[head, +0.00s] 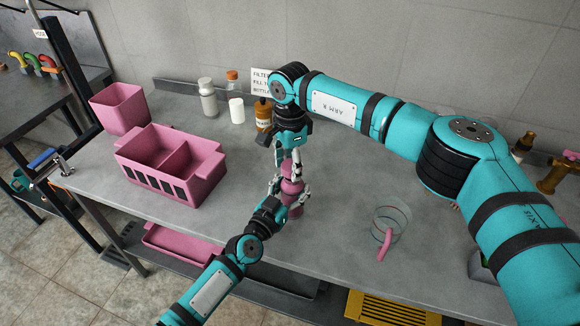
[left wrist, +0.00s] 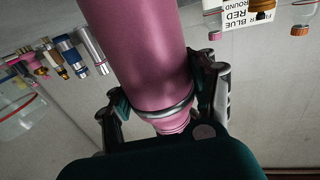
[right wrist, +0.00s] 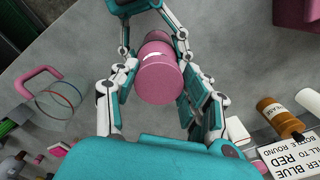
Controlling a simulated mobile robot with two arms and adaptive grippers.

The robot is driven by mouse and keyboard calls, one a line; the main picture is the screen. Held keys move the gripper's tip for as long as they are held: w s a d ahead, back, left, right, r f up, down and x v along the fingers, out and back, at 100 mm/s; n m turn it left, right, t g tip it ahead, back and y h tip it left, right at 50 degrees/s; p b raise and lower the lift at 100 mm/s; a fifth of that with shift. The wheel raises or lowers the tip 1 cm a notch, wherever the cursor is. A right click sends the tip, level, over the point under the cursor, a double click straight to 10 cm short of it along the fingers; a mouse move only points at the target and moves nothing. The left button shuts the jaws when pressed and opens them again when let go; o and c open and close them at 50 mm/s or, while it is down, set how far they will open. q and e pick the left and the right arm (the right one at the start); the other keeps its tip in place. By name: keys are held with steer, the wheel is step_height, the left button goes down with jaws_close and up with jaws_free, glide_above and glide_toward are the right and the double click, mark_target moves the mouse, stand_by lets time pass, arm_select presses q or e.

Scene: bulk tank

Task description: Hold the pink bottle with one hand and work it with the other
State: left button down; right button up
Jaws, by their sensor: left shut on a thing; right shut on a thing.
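The pink bottle (head: 292,186) stands over the grey bench between my two grippers. My left gripper (head: 288,197) is shut on it from the front. In the left wrist view the bottle (left wrist: 150,55) fills the space between the fingers (left wrist: 160,105), its narrower ringed part low in the picture. My right gripper (head: 292,165) comes from above and is shut on the bottle's upper end. In the right wrist view the bottle's round pink end (right wrist: 160,84) sits between the right fingers (right wrist: 155,95), with my left gripper beyond it. The fingers hide part of the bottle.
A pink two-part bin (head: 205,170) and a pink tub (head: 118,108) stand at left. A white bottle (head: 207,97), a white cylinder (head: 237,111), and an amber bottle (head: 263,115) stand behind. A clear jug (head: 400,215) with a pink handle is at right. Bench between is clear.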

mark_target(290, 165)
stand_by(0.3)
steer(key=shift+r, duration=2.05)
arm_select(q)
steer(key=shift+c, duration=1.4)
jaws_free()
